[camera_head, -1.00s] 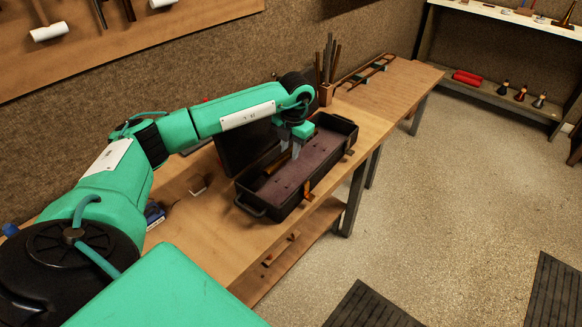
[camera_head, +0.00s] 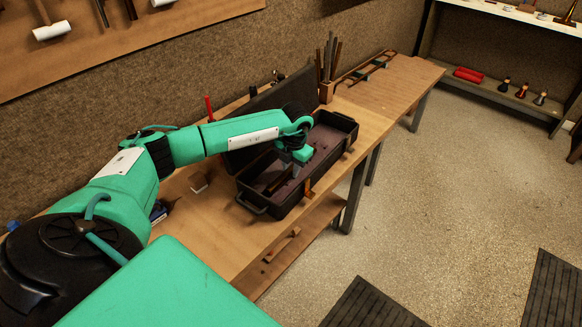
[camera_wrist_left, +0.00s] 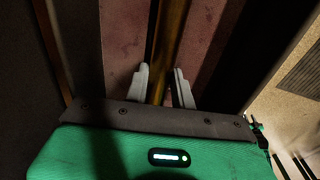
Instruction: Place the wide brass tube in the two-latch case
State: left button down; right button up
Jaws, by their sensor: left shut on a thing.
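The two-latch case (camera_head: 325,183) is a long black box with its lid (camera_head: 272,103) raised at the back and a dull red lining inside. My left gripper (camera_head: 297,168) reaches down into it near the middle. In the left wrist view its two pale fingers (camera_wrist_left: 161,86) are shut on the wide brass tube (camera_wrist_left: 172,35), which runs away between them over the red lining. Whether the tube touches the lining I cannot tell. In the head view the tube is mostly hidden by the gripper and shadow. My right gripper is not in view.
The case stands on a wooden workbench (camera_head: 222,240). A holder with upright rods (camera_head: 326,93) stands behind its far end. The bench right of the holder is largely clear.

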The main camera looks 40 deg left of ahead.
pick_arm(q)
jog(key=c, duration=1.2)
grip_release()
jog(key=shift+f, duration=0.1)
jog(key=shift+o, duration=0.2)
jog(key=shift+r, duration=0.35)
notch_tip(320, 180, up, 12)
jog(key=d+b, duration=0.1)
jog(key=shift+f+b, duration=0.2)
jog(key=shift+b, duration=0.2)
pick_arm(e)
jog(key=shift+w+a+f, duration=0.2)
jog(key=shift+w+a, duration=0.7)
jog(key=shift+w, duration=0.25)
